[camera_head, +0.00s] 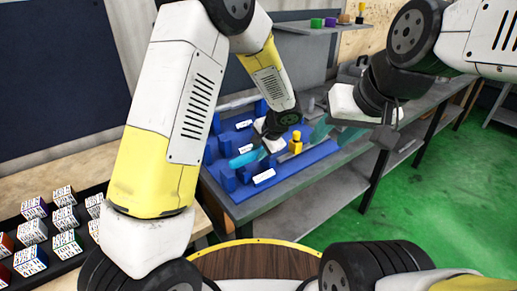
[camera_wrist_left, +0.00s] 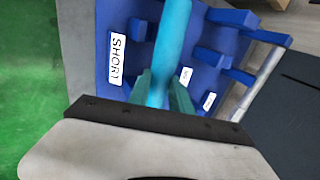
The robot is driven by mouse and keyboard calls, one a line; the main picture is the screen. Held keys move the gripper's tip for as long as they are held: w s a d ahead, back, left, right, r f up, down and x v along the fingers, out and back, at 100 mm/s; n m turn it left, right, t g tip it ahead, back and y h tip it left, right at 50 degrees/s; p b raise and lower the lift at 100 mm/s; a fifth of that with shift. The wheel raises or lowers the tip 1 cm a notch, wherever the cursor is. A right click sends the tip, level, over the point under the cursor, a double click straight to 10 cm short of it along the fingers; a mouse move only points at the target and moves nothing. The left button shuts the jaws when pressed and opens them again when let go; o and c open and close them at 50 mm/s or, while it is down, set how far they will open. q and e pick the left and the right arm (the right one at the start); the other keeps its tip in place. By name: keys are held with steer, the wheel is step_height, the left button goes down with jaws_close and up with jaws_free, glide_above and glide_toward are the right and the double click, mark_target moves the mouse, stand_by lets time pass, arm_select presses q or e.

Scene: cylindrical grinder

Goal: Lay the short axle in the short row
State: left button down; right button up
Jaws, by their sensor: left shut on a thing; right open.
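A blue board (camera_head: 290,172) with upright blocks and several white labels lies on the grey bench. In the left wrist view the label SHORT (camera_wrist_left: 117,57) marks the row at the left of the board (camera_wrist_left: 215,18). My left gripper (camera_wrist_left: 162,95) is shut on a cyan axle (camera_wrist_left: 172,38) and holds it over the board, to the right of that label. The axle (camera_head: 243,159) also shows beside the left gripper in the head view; I cannot tell whether it touches the blocks. My right gripper (camera_head: 335,133) is open, at the board's right end.
A yellow piece (camera_head: 295,142) stands on the board between the grippers. A silvery rod (camera_head: 238,102) lies along the back of the board. A black tray (camera_head: 75,238) of printed cubes is at lower left. A shelf (camera_head: 310,28) with small coloured objects hangs behind.

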arm_select(q)
steer(key=shift+f, duration=1.7)
steer(key=shift+f, duration=0.15)
steer(key=c, duration=1.2)
jaws_free()
steer(key=shift+f, duration=0.1)
steer(key=shift+o, duration=0.2)
steer(key=shift+r, duration=0.3)
steer(key=v, duration=1.1)
steer(key=s+a+r+n+g+h, duration=0.15)
steer(key=s+a+r+n, duration=0.35)
steer(key=s+a+r, duration=0.55)
steer(key=s+a+r+n+t+h, duration=0.1)
steer(key=s+a+r+n+h, duration=0.1)
steer(key=s, duration=0.4)
steer(key=s+a+r+n+t+h, duration=0.2)
steer(key=s+a+r+n, duration=0.1)
steer(key=s+a+r, duration=0.1)
steer(key=shift+s+a+r, duration=0.35)
steer(key=shift+s+a, duration=0.2)
steer(key=shift+s, duration=0.3)
